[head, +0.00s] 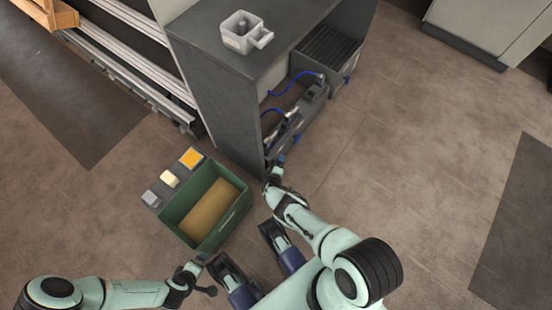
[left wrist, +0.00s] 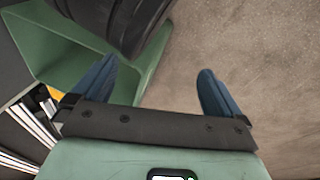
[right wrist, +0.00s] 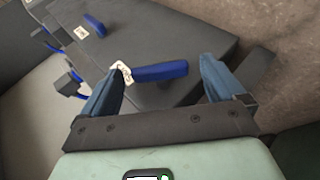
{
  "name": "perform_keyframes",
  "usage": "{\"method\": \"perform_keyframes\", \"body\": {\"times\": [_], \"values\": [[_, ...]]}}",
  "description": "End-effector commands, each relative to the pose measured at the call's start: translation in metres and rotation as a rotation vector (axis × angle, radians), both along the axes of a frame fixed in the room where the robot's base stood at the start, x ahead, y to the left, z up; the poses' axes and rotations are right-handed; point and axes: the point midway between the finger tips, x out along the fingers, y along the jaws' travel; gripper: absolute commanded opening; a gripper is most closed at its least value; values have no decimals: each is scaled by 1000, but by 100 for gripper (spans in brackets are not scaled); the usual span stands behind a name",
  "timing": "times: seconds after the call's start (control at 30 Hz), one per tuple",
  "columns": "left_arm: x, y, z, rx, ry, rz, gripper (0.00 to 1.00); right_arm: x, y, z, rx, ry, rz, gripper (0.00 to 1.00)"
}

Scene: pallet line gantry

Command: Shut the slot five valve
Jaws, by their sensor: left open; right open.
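A blue valve handle (right wrist: 160,72) shows in the right wrist view on a dark grey block (right wrist: 165,35), with a white tag (right wrist: 122,72) at its left end. The tag's mark is too small to read surely. My right gripper (right wrist: 164,66) is open, its fingers on either side of the handle; I cannot tell whether they touch it. A second blue handle (right wrist: 95,25) with a tag (right wrist: 80,32) is farther up the block. In the head view my right gripper (head: 275,167) is at the cabinet's low front corner. My left gripper (left wrist: 157,68) is open and empty beside the green crate.
The dark cabinet (head: 222,95) holds the valve row with blue hoses (head: 283,86); a white container (head: 242,32) stands on top. The green crate (head: 232,220) stands on the floor left of my right arm. The floor at right (head: 400,130) is clear.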

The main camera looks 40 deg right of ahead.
Motion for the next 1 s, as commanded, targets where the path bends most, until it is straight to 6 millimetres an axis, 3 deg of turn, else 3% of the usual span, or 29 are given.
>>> {"method": "perform_keyframes", "body": {"times": [0.13,0.5,0.7,1.0], "values": [[10,-9,32,-11,-43,-15,100,-12,15,20,0,2,5,96],[-61,-42,79,-102,148,-86,100,-51,54,61,0,0,3,96],[-82,-51,93,-128,205,-108,100,-65,68,73,0,0,3,96],[-88,-53,96,-135,223,-114,100,-70,71,75,0,0,1,96]]}}
